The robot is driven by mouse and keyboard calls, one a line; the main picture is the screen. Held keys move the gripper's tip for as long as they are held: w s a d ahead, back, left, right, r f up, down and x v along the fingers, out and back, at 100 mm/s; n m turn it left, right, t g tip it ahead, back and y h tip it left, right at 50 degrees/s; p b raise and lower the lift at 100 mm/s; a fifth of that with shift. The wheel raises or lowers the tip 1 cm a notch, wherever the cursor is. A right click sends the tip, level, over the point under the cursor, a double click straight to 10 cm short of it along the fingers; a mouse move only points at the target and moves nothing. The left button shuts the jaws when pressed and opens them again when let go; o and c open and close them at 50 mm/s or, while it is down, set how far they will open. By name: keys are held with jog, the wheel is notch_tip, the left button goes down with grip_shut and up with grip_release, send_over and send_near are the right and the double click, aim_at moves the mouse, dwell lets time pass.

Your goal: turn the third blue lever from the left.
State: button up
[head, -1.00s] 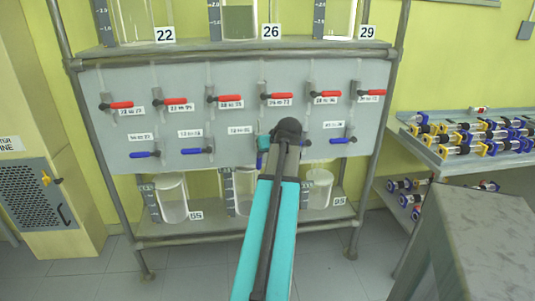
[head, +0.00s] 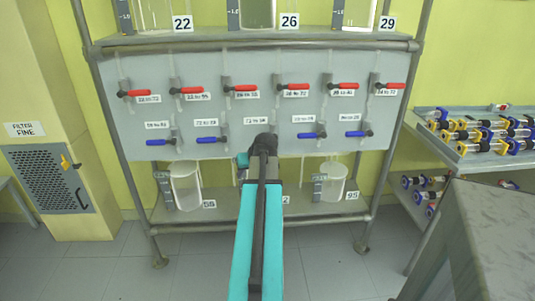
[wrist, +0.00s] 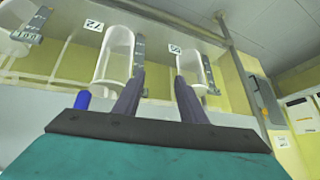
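The grey panel (head: 290,68) carries a lower row of blue levers, which show in the head view. From the left are a first (head: 160,142), a second (head: 212,139), then, right of my arm, two more (head: 311,134) (head: 359,132). A label (head: 255,121) sits above my arm's end, and a lever below it may be hidden by the arm. My gripper (wrist: 160,75) is open and empty in the wrist view, with its two dark fingers apart. A blue lever's end (wrist: 82,100) shows left of the fingers, outside the gap.
Red levers (head: 191,90) line the panel's upper row. Glass vessels stand on the lower shelf (head: 235,214), one at left (head: 185,187) and one at right (head: 331,182). A bench with several pumps (head: 480,135) and a grey block (head: 500,225) are at right; a cabinet (head: 50,180) is at left.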

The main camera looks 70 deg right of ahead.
jog(key=w+a+f+n+g+y, duration=0.1)
jog(key=w+a+f+y, duration=0.1)
jog(key=w+a+f, duration=0.55)
jog(key=w+a+f+n+y, duration=0.1)
jog(key=w+a+f, duration=0.4)
jog(key=a+f, duration=0.45)
jog(key=w+a+f+n+g+y, duration=0.1)
jog(key=a+f+g, duration=0.1)
jog(key=a+f, duration=0.6)
jog(key=w+a+f+n+g+y, duration=0.15)
jog(key=a+f, duration=0.35)
jog(key=a, duration=0.7)
jog(key=s+a+f+n+g, duration=0.1)
jog(key=s+a+f, duration=0.35)
jog(key=a, duration=0.35)
jog(key=s+a+f+n+g, duration=0.25)
jog(key=a+f, duration=0.25)
jog(key=a, duration=0.4)
jog(key=s+a+f+n+g, duration=0.1)
jog(key=s+a+f, duration=0.2)
jog(key=s+a, duration=0.2)
jog(key=s+a+f+g+h, duration=0.1)
jog(key=s+a+f, duration=0.3)
jog(key=s, duration=0.5)
jog(key=shift+s+a+n+g, duration=0.2)
jog(key=shift+a+n+g, duration=0.2)
jog(key=shift+a, duration=0.45)
jog(key=shift+c, duration=0.9)
